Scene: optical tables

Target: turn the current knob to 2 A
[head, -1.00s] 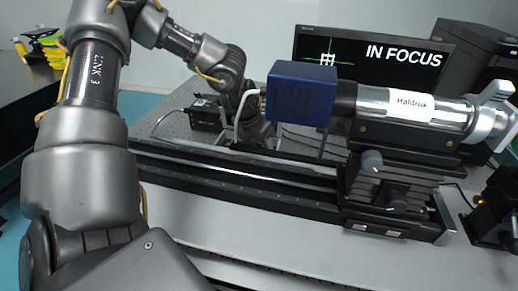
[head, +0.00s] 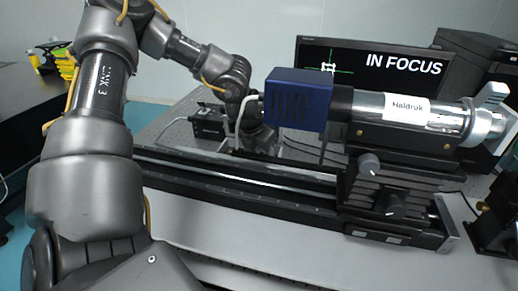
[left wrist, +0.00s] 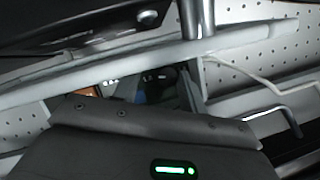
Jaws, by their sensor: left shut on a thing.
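My left arm comes in from the left in the head view and reaches over to the perforated table behind the rail. Its wrist (head: 258,132) is down there, partly behind the blue box (head: 297,100). The fingers of my left gripper and what they hold are hidden in the head view. In the left wrist view a dark housing with a green light (left wrist: 175,169) fills the bottom, and the fingertips are not clear. A small black box (head: 208,124) stands on the table left of the wrist. I cannot make out the current knob or its setting. My right gripper is not in view.
A long black rail (head: 240,185) crosses in front of the wrist. A silver tube labelled Haldruk (head: 405,106) sits on a black stage (head: 385,185) at right. The monitor (head: 345,62) behind reads IN FOCUS. Pale bent cables or rods (head: 240,112) run close to the wrist.

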